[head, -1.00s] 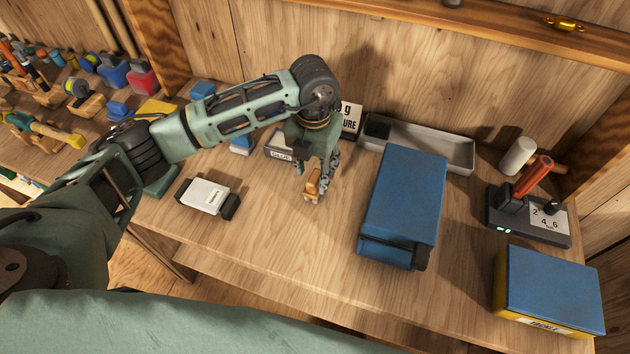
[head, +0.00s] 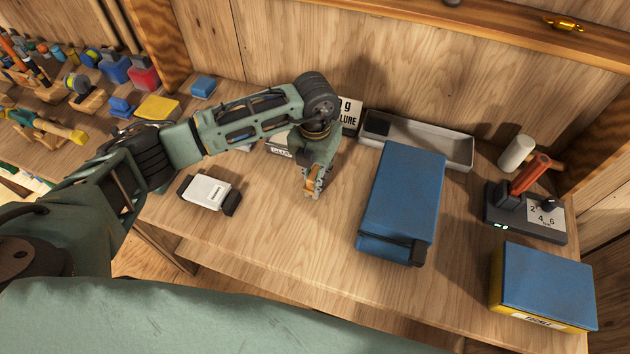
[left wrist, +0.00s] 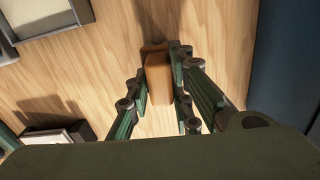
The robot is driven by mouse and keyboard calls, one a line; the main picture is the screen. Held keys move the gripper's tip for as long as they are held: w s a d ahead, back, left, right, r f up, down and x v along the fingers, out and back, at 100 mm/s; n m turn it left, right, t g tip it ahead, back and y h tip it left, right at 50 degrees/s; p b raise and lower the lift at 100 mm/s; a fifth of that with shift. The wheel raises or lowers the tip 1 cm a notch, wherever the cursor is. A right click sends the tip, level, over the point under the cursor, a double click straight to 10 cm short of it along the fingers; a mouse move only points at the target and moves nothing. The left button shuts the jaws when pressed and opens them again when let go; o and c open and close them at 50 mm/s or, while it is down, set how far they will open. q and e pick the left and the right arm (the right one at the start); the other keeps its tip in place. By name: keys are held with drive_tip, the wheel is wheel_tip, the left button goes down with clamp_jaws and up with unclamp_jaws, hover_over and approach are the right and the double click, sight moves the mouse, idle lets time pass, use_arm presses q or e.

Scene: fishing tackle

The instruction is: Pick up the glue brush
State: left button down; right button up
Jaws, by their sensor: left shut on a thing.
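My left gripper (head: 313,190) is low over the middle of the bench, pointing down. It is shut on a small brown wooden piece, which I take to be the glue brush (left wrist: 158,80). In the left wrist view the piece lies between the two green fingers of the gripper (left wrist: 160,72). I cannot make out any bristles, and the head view shows little of the piece. I cannot tell whether it still touches the bench. My right gripper is not in view.
A blue box (head: 402,195) stands close right of the gripper. A white-labelled box (head: 208,192) lies left. A blue-topped tackle box (head: 548,280) is at far right. The front bench middle is clear.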

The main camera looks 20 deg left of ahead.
sight(315, 173)
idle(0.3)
use_arm(q)
drive_tip(key=shift+w+r+b, duration=0.1)
drive_tip(key=shift+r+b, duration=0.2)
drive_tip(key=shift+r, duration=0.2)
wheel_tip(315, 173, up, 2)
drive_tip(key=shift+r+b, duration=0.2)
drive_tip(key=shift+b, duration=0.5)
drive_tip(key=s+d+r+b, duration=0.3)
drive_tip(key=s+d+r, duration=0.4)
drive_tip(key=s, duration=0.2)
drive_tip(key=shift+s+r, duration=0.3)
drive_tip(key=shift+r, duration=0.05)
drive_tip(key=c, duration=2.2)
unclamp_jaws()
drive_tip(key=shift+a, duration=0.1)
clamp_jaws()
